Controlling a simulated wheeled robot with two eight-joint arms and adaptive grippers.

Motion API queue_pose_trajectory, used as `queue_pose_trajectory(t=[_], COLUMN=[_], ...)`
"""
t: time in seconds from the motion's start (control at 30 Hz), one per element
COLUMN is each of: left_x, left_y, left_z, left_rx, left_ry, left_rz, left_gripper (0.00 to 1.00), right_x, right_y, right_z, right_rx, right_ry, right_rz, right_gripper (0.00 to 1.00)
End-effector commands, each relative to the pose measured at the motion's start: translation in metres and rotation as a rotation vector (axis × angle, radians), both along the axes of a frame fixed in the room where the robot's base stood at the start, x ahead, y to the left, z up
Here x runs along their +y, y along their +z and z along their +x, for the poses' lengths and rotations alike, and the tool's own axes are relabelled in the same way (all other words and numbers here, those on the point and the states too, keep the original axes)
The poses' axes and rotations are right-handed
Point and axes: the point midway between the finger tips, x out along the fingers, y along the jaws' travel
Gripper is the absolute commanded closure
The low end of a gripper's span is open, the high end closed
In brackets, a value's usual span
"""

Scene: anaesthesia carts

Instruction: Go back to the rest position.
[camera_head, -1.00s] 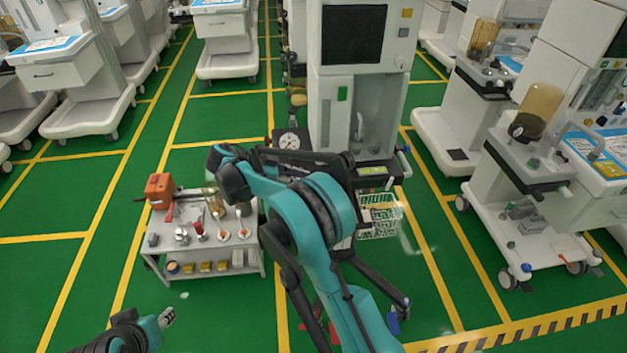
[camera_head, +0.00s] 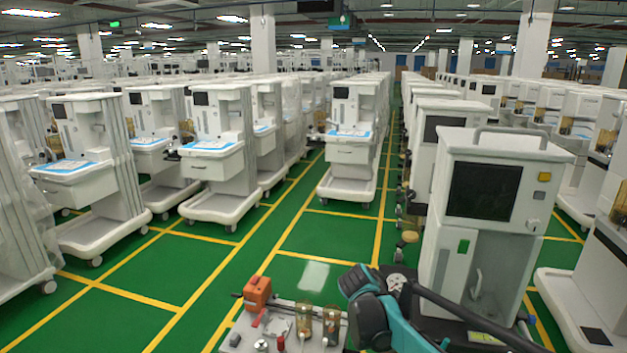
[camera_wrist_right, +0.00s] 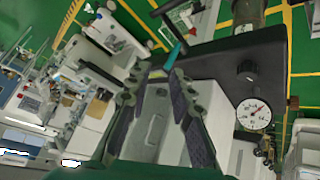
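My right arm (camera_head: 388,318), teal and black, shows at the bottom centre of the head view, in front of the near anaesthesia cart. Its gripper cannot be made out there. In the right wrist view my right gripper (camera_wrist_right: 161,80) has its two ridged fingers apart, with nothing seen held between them. A white cart surface shows behind the fingers, and a dark panel with a round gauge (camera_wrist_right: 253,113) is to their right. My left arm and gripper are in neither current view.
A near white cart (camera_head: 485,190) with a dark screen stands right of my right arm. A small table (camera_head: 240,340) with an orange device (camera_head: 257,292) and bottles is at bottom centre-left. Rows of carts stand beyond. Green floor (camera_head: 200,265) with yellow lines is clear at left.

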Motion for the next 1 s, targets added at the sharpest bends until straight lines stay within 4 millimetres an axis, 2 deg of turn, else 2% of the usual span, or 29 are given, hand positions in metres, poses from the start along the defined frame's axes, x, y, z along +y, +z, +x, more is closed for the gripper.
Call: queue_pose_trajectory(t=[0.03, 0.27, 0.5, 0.6, 0.8, 1.0], left_x=[0.000, 0.000, 0.000, 0.000, 0.000, 0.000], left_y=[0.000, 0.000, 0.000, 0.000, 0.000, 0.000], left_z=[0.000, 0.000, 0.000, 0.000, 0.000, 0.000], left_rx=[0.000, 0.000, 0.000, 0.000, 0.000, 0.000], left_ry=[0.000, 0.000, 0.000, 0.000, 0.000, 0.000], left_rz=[0.000, 0.000, 0.000, 0.000, 0.000, 0.000], left_gripper=[0.60, 0.60, 0.60, 0.60, 0.60, 0.60], right_x=[0.000, 0.017, 0.046, 0.058, 0.073, 0.076], right_y=[0.006, 0.012, -0.001, -0.010, -0.023, -0.026], right_z=[-0.018, -0.089, -0.160, -0.183, -0.207, -0.211], right_rx=[0.024, 0.086, 0.046, 0.011, -0.047, -0.061], right_ry=[0.073, 0.454, 0.837, 0.968, 1.127, 1.164], right_rz=[0.041, 0.193, 0.257, 0.252, 0.218, 0.205], right_gripper=[0.78, 0.78, 0.78, 0.78, 0.78, 0.78])
